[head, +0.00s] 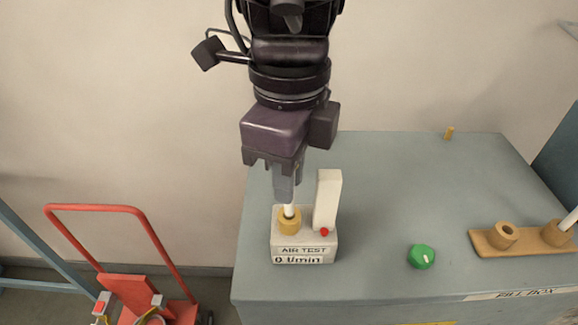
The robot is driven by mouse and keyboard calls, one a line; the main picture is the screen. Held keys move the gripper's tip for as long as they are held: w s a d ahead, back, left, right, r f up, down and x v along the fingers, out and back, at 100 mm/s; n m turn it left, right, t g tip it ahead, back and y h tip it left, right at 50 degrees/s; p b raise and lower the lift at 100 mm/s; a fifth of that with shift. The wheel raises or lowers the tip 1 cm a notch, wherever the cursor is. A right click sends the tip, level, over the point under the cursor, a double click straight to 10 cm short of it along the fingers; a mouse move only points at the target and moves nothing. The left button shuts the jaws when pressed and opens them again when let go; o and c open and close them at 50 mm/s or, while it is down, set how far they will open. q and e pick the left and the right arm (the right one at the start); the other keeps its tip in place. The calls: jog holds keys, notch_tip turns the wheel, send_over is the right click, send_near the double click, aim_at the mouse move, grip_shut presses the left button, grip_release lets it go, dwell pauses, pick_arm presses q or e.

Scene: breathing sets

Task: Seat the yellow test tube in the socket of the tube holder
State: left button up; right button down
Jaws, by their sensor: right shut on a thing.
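My right gripper (287,186) points down above the air test box (305,243) and is shut on a thin white tube (289,211). The tube's lower end is in or just over a yellow-tan ring (289,222) on the box top; I cannot tell how deep. The tube's upper part is hidden between the fingers. A wooden holder (523,242) at the right table edge has one empty ring (505,234) and another ring (556,233) with a white tube (569,219) in or beside it. A small yellow cylinder (449,133) stands at the back of the table. My left gripper is out of view.
A white upright block (327,199) and a red button (324,231) are on the box, close right of my gripper. A green knob (421,256) is on the grey table (390,190). The table's middle is clear. A red trolley (130,290) stands at lower left.

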jog(key=shift+f+b, duration=0.65)
jog(key=shift+f, duration=0.75)
jog(key=c, duration=1.3)
grip_release()
jog(key=shift+o, duration=0.2)
notch_tip(320, 180, up, 8)
jog(key=shift+f+p, duration=0.1)
jog(key=shift+p, duration=0.5)
